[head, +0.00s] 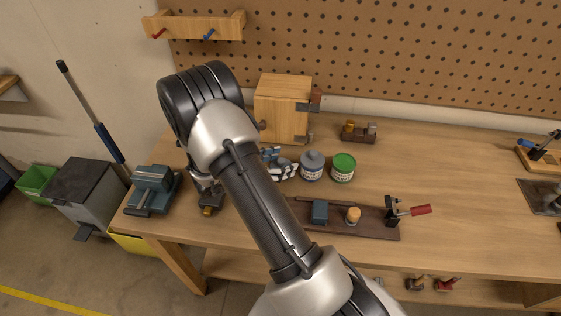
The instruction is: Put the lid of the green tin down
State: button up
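A green-topped tin (343,168) with a pale label stands upright on the workbench, right of the arm. Its top looks solid green; I cannot tell whether this is the lid or the paint inside. No separate lid is visible. My gripper (207,196) is low over the left part of the bench, left of the tin and well apart from it. It is small, dark and partly hidden by my own arm, so its fingers and anything between them cannot be made out.
A grey-blue tin (312,167) stands close left of the green one. A wooden box (283,108) is behind. A dark board (365,223) with a clamp lies in front. A blue vise (153,189) is at the left corner. The bench (465,200) is clear to the right.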

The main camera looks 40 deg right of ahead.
jog(key=o, duration=0.4)
jog(key=shift+c, duration=0.2)
